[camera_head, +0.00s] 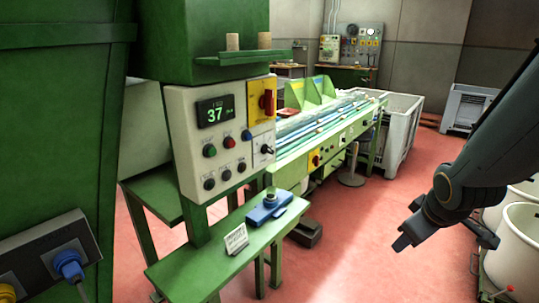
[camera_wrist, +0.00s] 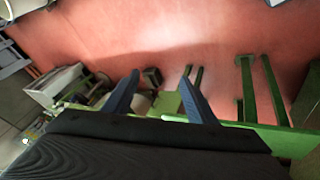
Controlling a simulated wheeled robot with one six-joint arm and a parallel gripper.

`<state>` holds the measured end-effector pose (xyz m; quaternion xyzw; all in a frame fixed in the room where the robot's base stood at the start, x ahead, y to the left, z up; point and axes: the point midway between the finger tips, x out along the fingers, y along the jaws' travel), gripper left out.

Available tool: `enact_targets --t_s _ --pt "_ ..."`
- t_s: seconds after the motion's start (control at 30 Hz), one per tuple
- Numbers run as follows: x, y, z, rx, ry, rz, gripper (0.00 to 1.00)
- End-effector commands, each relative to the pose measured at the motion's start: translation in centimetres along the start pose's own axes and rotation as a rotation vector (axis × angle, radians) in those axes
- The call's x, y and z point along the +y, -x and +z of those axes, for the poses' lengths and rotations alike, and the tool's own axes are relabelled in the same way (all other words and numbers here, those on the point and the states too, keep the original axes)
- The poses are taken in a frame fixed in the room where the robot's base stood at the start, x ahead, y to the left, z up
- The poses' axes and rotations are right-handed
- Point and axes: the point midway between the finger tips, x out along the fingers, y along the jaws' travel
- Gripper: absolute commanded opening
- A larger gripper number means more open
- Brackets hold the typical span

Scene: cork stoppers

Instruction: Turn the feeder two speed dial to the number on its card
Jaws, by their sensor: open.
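A light control panel (camera_head: 190,120) on a green machine carries a lit display (camera_head: 215,112) reading 37. Below are coloured buttons and a row of dark round knobs (camera_head: 225,175). A white plate with a dark dial or switch (camera_head: 266,149) is at its right, under a yellow plate with a red handle (camera_head: 267,101). I cannot tell which is the feeder two speed dial; labels are too small. A white card (camera_head: 236,239) with unreadable writing stands on the green shelf (camera_head: 185,268). My gripper (camera_head: 445,240) is open and empty, right of the panel and well apart from it; its fingers also show in the wrist view (camera_wrist: 158,77).
A blue device with a round top (camera_head: 268,208) sits on the shelf near the card. A long green machine (camera_head: 320,130) runs behind. White tubs (camera_head: 515,250) stand at right. Red floor (camera_head: 350,240) between is clear.

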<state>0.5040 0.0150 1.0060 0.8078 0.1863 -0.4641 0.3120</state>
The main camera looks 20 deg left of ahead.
Motion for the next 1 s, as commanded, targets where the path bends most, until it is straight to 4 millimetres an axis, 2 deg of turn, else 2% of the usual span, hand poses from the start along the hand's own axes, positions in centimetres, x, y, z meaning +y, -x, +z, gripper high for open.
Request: enact_targets --t_s 0.03,0.07,0.1,0.17,0.2,0.3,0.4,0.5,0.63,0.8,1.0 --pt "0.8 -1.4 -3.2 0.095 0.194 0.043 0.52" --pt "1.2 -1.9 -5.2 0.154 0.316 0.073 0.52" --pt "1.6 -2.3 -8.1 0.234 0.478 0.119 0.52" --pt "1.4 -2.6 -12.2 0.353 0.717 0.193 0.52" --pt "1.0 -2.5 -14.8 0.433 0.870 0.249 0.52" --pt "-1.2 -1.7 -20.9 0.638 1.233 0.413 0.52" --pt "-4.3 0.0 -25.3 0.835 1.533 0.604 0.52" --pt "-7.5 2.0 -28.0 1.007 1.746 0.796 0.52" --pt "-10.5 4.3 -29.4 1.168 1.897 1.004 0.52" --pt "-12.3 5.8 -30.0 1.260 1.961 1.136 0.52" --pt "-13.4 5.7 -31.9 1.270 1.966 1.149 0.52"
